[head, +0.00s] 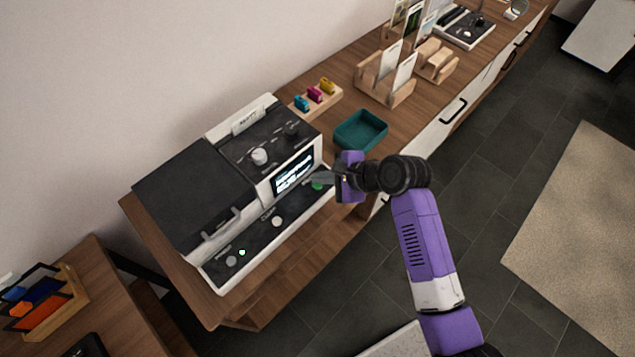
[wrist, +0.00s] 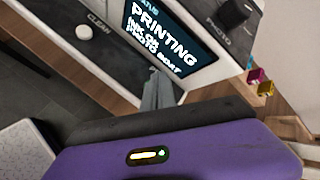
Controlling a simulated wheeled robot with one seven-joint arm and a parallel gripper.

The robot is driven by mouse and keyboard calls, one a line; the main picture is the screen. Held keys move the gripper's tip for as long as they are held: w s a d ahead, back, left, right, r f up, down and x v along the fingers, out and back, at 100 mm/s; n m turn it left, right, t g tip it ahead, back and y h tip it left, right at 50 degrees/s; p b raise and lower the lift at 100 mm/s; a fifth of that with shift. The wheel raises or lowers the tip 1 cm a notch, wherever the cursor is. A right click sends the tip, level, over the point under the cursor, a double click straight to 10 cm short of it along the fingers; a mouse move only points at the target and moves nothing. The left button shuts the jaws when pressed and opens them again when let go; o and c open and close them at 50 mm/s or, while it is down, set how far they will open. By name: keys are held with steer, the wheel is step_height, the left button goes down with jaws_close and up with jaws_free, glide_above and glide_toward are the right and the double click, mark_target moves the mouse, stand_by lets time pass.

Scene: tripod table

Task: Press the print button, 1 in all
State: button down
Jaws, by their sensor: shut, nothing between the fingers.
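The printer (head: 190,190) stands on the wooden counter, with a dark sloped front panel. A green button (head: 317,185), which looks like the print button, sits at the right end of that panel, below the screen (head: 293,175). My gripper (head: 312,178) is shut and empty, its tips at or just above the green button; I cannot tell whether they touch it. In the wrist view the shut fingers (wrist: 158,88) point down in front of the screen (wrist: 165,38), which reads "PRINTING", "INK OK" and "PHOTO BOAT". The green button is hidden there.
A white button (head: 277,221), marked CLEAN in the wrist view (wrist: 84,32), sits left of the green one. A grey button (head: 231,261) is further left. A teal tray (head: 360,131) and small coloured cartridges (head: 315,95) are nearby.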

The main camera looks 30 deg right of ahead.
mark_target(321, 187)
steer(key=shift+r+p, duration=2.45)
steer(key=shift+r, duration=0.05)
